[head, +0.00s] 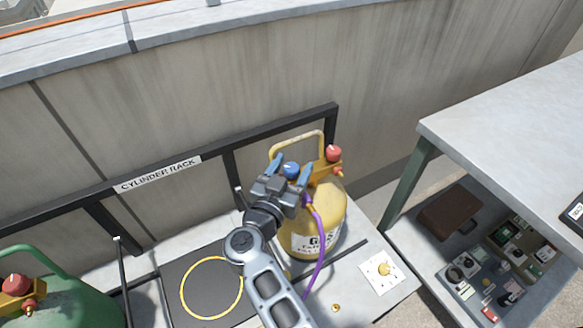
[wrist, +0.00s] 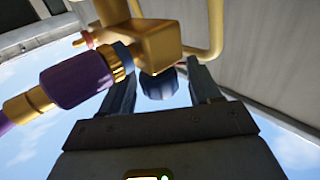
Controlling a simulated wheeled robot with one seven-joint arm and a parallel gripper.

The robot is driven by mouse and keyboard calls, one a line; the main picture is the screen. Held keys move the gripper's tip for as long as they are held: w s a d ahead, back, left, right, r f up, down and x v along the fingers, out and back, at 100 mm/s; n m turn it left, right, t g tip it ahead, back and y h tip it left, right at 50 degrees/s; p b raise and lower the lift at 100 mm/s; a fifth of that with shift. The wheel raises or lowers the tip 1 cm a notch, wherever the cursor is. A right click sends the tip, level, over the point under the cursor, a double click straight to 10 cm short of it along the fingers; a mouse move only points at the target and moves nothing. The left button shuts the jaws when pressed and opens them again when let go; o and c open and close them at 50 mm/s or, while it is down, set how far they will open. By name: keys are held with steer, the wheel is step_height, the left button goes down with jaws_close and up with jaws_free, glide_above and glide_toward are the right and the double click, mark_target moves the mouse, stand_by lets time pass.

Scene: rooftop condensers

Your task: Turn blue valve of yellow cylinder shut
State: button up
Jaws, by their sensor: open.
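The yellow cylinder (head: 329,212) stands in the rack with a yellow handle and brass fittings on top. Its blue valve (head: 291,170) is a small round knob on the left side of the brass block. It also shows in the wrist view as a dark blue knob (wrist: 158,87) below the brass block (wrist: 155,43). My gripper (head: 291,167) is open, with one blue-tipped finger on each side of the knob. In the wrist view a gap shows on both sides of it. A red knob (head: 333,153) sits on the block's other side. My gripper hides part of the cylinder's top.
A purple hose (head: 319,245) hangs from the fitting, close to my gripper. A green cylinder (head: 65,303) stands at lower left, and a black rack bar (head: 85,200) runs behind. A grey table (head: 500,125) stands at right. A yellow ring (head: 183,297) marks an empty black pad.

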steer(key=c, duration=1)
steer(key=shift+o, duration=0.2)
steer(key=shift+h, duration=0.3)
steer(key=m+g+h, duration=0.1)
steer(key=h, duration=0.1)
steer(key=m+g+h+b, duration=0.1)
steer(key=m, duration=0.1)
steer(key=shift+a+f+h, duration=0.1)
steer(key=shift+a+h, duration=0.05)
steer(key=shift+h, duration=0.25)
steer(key=m+g+h+b, duration=0.1)
steer(key=m+h+b, duration=0.1)
steer(key=g+h+b, duration=0.1)
steer(key=shift+f+m+g, duration=0.25)
steer(key=shift+m+g, duration=0.05)
steer(key=shift+m, duration=0.1)
steer(key=m+g+h+b, duration=0.3)
steer(key=g+b, duration=0.2)
steer(key=b, duration=0.3)
steer(key=shift+m+h, duration=0.4)
steer(key=shift+r+m+g+h+b, duration=0.15)
steer(key=shift+m+g+h+b, duration=0.15)
steer(key=shift+m+g+b, duration=0.55)
steer(key=shift+r+b, duration=0.2)
steer(key=shift+b, duration=0.3)
